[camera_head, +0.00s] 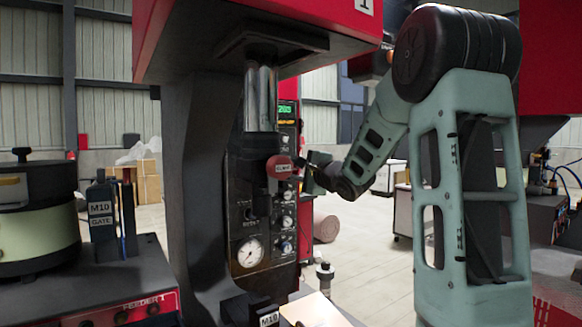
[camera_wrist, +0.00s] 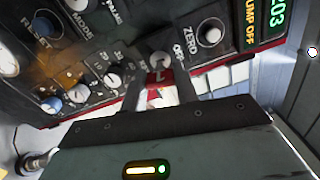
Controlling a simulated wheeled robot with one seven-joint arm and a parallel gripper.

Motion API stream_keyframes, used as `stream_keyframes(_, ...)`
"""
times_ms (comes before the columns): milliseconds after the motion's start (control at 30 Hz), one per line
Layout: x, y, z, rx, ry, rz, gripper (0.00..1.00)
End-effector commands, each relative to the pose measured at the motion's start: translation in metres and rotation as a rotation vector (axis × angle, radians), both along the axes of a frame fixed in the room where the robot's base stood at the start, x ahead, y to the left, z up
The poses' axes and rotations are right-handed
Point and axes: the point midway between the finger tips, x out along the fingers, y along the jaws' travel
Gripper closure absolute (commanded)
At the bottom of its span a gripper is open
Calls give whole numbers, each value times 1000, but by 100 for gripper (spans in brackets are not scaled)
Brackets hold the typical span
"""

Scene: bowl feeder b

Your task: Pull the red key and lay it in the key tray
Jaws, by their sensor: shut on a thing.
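The red key (camera_head: 279,167) shows as a rounded red piece with small lettering in front of the dark control panel (camera_head: 245,215). In the wrist view the red key (camera_wrist: 158,96) is between the two fingers of my gripper (camera_wrist: 158,82), beside a knob and the word OFF. My gripper (camera_head: 297,164) reaches in from the right and is shut on the key. I cannot tell whether the key is still seated in the panel. I cannot clearly make out the key tray in either view.
The panel carries several knobs, a round gauge (camera_head: 250,252) and a green display (camera_head: 287,109). The red press head (camera_head: 262,35) overhangs it, with steel columns (camera_head: 261,98) below. A feeder bowl (camera_head: 38,210) and an M10 GATE block (camera_head: 101,212) stand at left.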

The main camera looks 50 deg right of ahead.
Motion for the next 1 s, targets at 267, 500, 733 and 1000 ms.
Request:
stream_keyframes(267,-11,2,1,-1,0,0,100)
stream_keyframes(500,-19,5,1,-1,0,0,100)
stream_keyframes(733,-28,7,1,-1,1,0,100)
stream_keyframes(1000,-36,9,0,-1,1,0,100)
